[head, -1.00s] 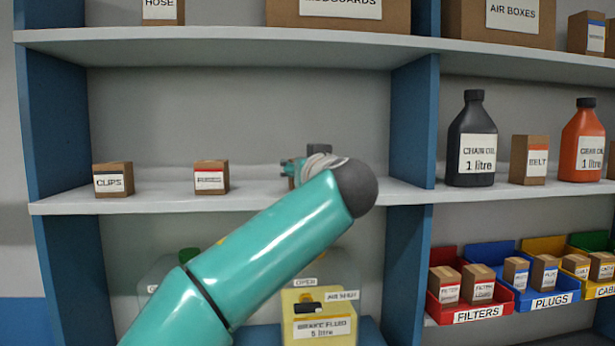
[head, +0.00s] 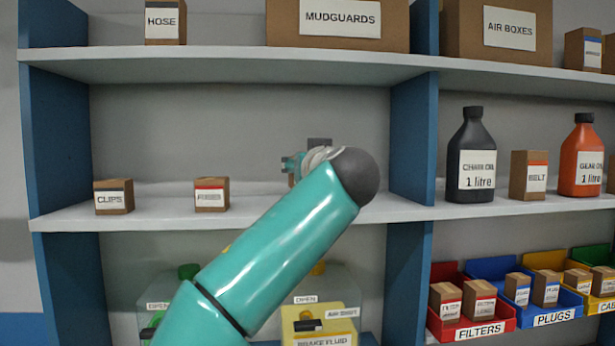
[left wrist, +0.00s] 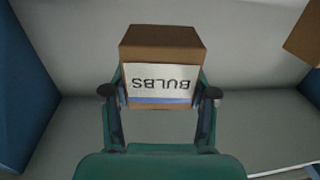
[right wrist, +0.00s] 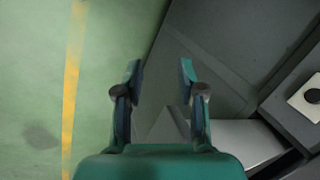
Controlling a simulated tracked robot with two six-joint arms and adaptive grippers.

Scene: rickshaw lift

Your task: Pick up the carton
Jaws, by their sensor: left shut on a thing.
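The carton (left wrist: 160,85), a small brown box with a white label reading BULBS and a blue stripe, is between the fingers of my left gripper (left wrist: 160,97). The label appears upside down in the left wrist view. In the head view my left gripper (head: 292,163) is in front of the middle shelf (head: 150,215), mostly hidden by my own arm. Only a sliver of the carton shows there, so its gap to the shelf is unclear. My right gripper (right wrist: 160,85) is open and empty, above the green floor and a grey surface in the right wrist view.
Cartons labelled CLIPS (head: 114,197) and FUSES (head: 211,195) stand left on the same shelf. A blue upright (head: 412,130) stands to the right, with oil bottles (head: 472,160) beyond it. The upper shelf (head: 230,68) is overhead. A yellow brake fluid container (head: 320,322) is below.

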